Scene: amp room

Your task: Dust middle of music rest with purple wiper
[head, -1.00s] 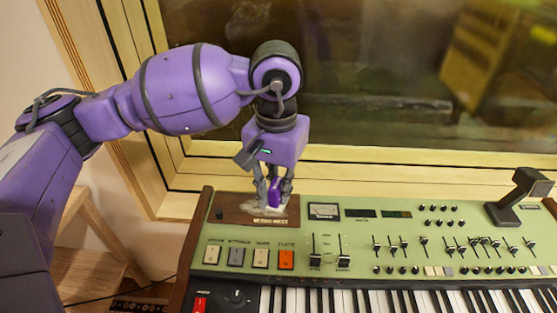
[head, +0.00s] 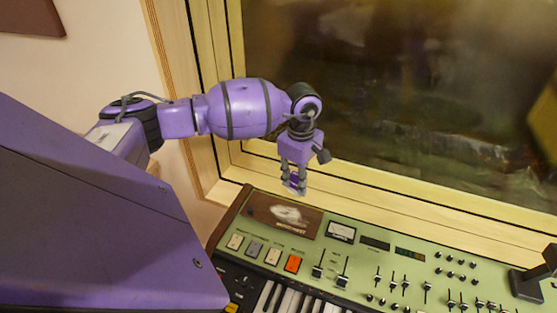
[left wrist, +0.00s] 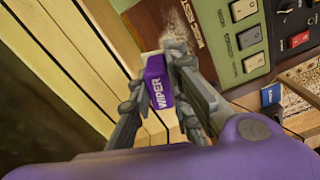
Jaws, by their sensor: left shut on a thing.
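The music rest (head: 263,210) is a brown panel at the left end of the green keyboard's top, with a lettered label and a pale dust patch (head: 290,214) on it. In the left wrist view the music rest (left wrist: 160,17) is at the top, with dust (left wrist: 228,42) beside the lettering. My left gripper (head: 294,180) is shut on the purple wiper (head: 294,182), above the panel's back edge and apart from the dust. In the left wrist view the wiper (left wrist: 158,88) shows its "WIPER" lettering between the fingers. My right gripper is not in view.
The green keyboard (head: 400,268) has sliders, knobs and an orange button (head: 293,263) in front of the panel. A wooden window frame (head: 380,185) runs close behind it. A dark grey stand-like object (head: 527,285) rises at the right.

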